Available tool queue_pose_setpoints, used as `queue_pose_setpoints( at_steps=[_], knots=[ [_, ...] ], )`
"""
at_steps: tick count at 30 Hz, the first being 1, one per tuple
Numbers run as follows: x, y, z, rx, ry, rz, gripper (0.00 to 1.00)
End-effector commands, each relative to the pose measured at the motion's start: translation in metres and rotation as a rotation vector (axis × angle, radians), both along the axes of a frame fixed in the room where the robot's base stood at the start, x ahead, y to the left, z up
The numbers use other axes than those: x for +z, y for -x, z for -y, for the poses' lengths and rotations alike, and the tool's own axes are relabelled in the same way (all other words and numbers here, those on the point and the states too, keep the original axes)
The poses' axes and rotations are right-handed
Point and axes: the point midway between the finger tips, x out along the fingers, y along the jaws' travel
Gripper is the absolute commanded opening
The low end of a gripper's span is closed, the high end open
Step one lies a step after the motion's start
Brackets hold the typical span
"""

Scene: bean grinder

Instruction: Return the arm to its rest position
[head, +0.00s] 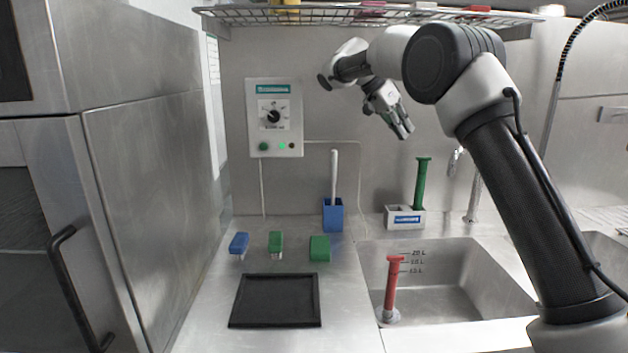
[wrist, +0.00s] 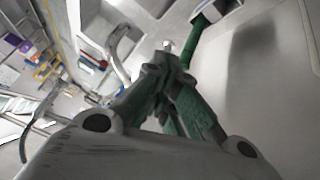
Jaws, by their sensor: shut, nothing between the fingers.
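My arm reaches up from the lower right of the head view and bends over at the top. My gripper (head: 404,132) hangs in the air in front of the back wall, above the counter and the sink's left part. It points down and slightly right. Its fingers are shut with nothing between them. In the wrist view my gripper (wrist: 165,65) shows its green-lined fingers close together, with nothing held. The green-handled tool (head: 421,185) stands in a white holder (head: 405,218) below the gripper, apart from it.
A sink (head: 455,285) holds a red-handled plunger (head: 392,285). A black tray (head: 274,300), green and blue brushes and a blue holder (head: 333,215) with a white handle are on the counter. A control box (head: 274,118) is on the wall. A wire shelf (head: 330,14) runs overhead.

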Motion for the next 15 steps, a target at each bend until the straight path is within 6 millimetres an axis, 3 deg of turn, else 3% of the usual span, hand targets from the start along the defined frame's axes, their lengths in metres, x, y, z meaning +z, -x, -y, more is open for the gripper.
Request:
queue_pose_setpoints(
  at_steps=[3, 8, 11, 15],
  knots=[
    [-0.033, 0.003, -0.005, 0.157, -0.034, -0.136, 0.00],
    [-0.064, 0.027, -0.008, 0.408, -0.113, -0.313, 0.00],
    [-0.075, 0.058, -0.001, 0.596, -0.186, -0.415, 0.00],
    [-0.080, 0.120, 0.018, 0.856, -0.293, -0.497, 0.00]
  ],
)
